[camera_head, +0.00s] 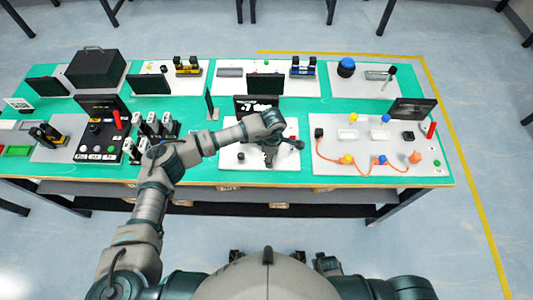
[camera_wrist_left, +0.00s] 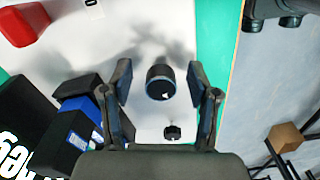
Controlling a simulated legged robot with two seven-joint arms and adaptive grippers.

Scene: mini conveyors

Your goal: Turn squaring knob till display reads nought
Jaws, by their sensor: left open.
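In the left wrist view a round black knob (camera_wrist_left: 160,82) with a small white mark stands on a white board (camera_wrist_left: 60,60). My left gripper (camera_wrist_left: 158,72) is open above it, one finger on each side, and no contact shows. A smaller black knob (camera_wrist_left: 172,132) sits nearer the gripper's palm. In the head view my left gripper (camera_head: 270,157) hangs over the middle white board (camera_head: 262,164) and hides the larger knob. A dark display (camera_head: 243,101) with white characters stands behind it, partly covered by my arm; its reading is too small to tell. My right gripper is not in view.
On the green table (camera_head: 200,172), a black control panel (camera_head: 95,140) stands left and a board with orange cable (camera_head: 350,167) right.

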